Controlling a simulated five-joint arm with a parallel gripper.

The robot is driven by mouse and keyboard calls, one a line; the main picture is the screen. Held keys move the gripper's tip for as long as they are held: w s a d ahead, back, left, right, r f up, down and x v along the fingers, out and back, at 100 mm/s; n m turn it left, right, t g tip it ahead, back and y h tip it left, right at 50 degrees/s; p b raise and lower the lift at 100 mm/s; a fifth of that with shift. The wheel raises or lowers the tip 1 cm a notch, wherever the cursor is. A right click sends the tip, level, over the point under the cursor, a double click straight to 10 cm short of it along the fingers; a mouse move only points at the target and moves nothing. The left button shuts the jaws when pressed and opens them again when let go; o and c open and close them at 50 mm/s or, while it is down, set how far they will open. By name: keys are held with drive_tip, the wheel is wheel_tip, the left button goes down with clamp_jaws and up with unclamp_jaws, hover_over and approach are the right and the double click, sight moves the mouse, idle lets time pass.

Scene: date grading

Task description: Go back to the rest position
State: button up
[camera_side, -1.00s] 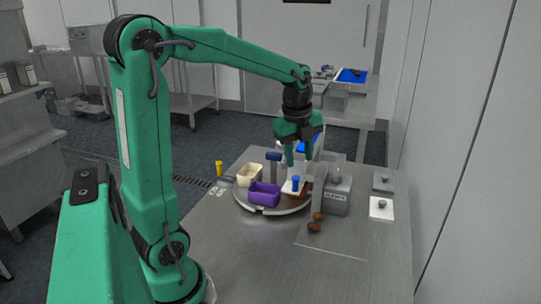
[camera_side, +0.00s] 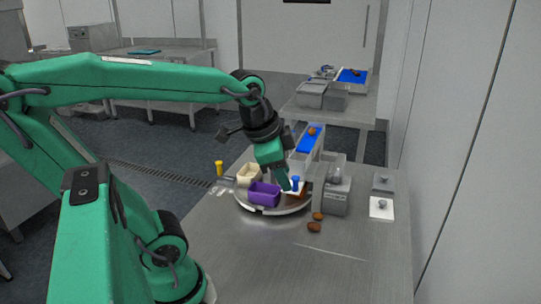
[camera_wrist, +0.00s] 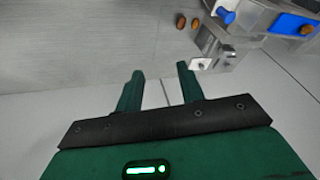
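My gripper (camera_side: 285,184) is green and hangs tilted in the side view, in front of or over the turntable; its height is hard to judge. In the wrist view its two fingers (camera_wrist: 160,68) stand apart with nothing between them. A round turntable (camera_side: 250,209) carries a purple bin (camera_side: 264,195), a cream bin (camera_side: 249,175) and a white bin partly hidden behind my gripper. Two brown dates lie on the steel table, one nearer (camera_side: 313,227) and one farther (camera_side: 318,216). Another date (camera_side: 311,131) sits on the blue belt (camera_side: 309,140).
A grey box-shaped device (camera_side: 336,196) stands right of the turntable. Two plates with knobs, one white (camera_side: 380,212) and one grey (camera_side: 383,182), lie at the right. A yellow post (camera_side: 219,168) stands at the left edge. The table's front (camera_side: 300,275) is clear.

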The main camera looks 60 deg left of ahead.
drive_tip(key=s+n, duration=0.1)
drive_tip(key=s+d+n, duration=0.1)
drive_tip(key=n, duration=0.1)
drive_tip(key=s+d+f+n+t, duration=0.1)
drive_tip(key=n, duration=0.1)
drive_tip(key=shift+s+d, duration=0.15)
drive_tip(key=shift+s, duration=0.2)
